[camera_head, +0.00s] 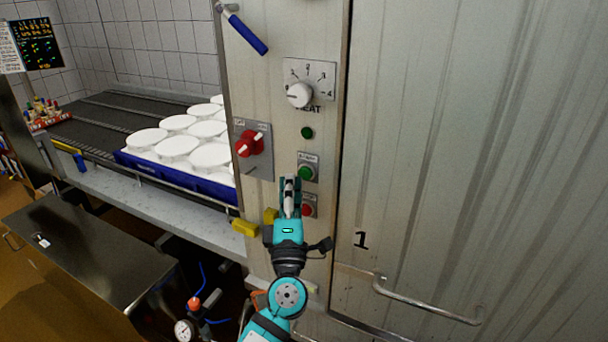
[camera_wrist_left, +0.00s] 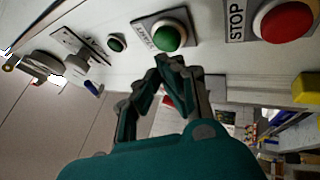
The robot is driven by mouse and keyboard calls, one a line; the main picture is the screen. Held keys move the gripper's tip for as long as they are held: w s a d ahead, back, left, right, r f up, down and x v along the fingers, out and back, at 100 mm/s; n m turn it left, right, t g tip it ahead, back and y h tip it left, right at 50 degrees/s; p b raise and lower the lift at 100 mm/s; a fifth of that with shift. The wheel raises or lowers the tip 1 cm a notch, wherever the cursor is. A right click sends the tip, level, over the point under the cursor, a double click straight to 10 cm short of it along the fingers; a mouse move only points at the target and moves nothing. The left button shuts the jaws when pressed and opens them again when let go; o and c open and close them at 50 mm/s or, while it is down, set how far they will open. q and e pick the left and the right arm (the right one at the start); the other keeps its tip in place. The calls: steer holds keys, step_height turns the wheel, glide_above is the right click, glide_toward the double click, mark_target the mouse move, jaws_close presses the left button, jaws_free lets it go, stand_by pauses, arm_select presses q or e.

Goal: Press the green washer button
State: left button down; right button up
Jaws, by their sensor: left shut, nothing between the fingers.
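The green button (camera_head: 306,173) sits on a small grey labelled plate on the metal washer panel. It also shows in the left wrist view (camera_wrist_left: 168,37), just beyond my fingertips. My left gripper (camera_head: 290,181) points up at the panel, its fingertips just left of the green button in the head view. In the left wrist view its fingers (camera_wrist_left: 171,62) are closed together and empty, with the tips close to the button; I cannot tell whether they touch it. My right gripper is in neither view.
A small dark green light (camera_head: 307,133), a heat dial (camera_head: 299,94) and a red rotary switch (camera_head: 249,144) are nearby. A blue tray (camera_head: 180,190) of white moulds stands at left.

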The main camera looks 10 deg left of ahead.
arm_select(q)
steer(key=shift+w, duration=0.15)
steer(key=shift+w+d, duration=0.15)
steer(key=shift+w, duration=0.1)
steer(key=shift+w+d, duration=0.15)
steer(key=shift+w, duration=0.3)
stand_by(0.9)
steer(key=shift+s, duration=0.1)
stand_by(0.3)
steer(key=shift+s+a+p, duration=0.3)
steer(key=shift+s, duration=0.5)
steer(key=s, duration=0.1)
steer(key=s+a+p, duration=0.1)
steer(key=s, duration=0.1)
steer(key=s+p, duration=0.1)
steer(key=shift+s+a, duration=0.3)
steer(key=shift+a, duration=0.05)
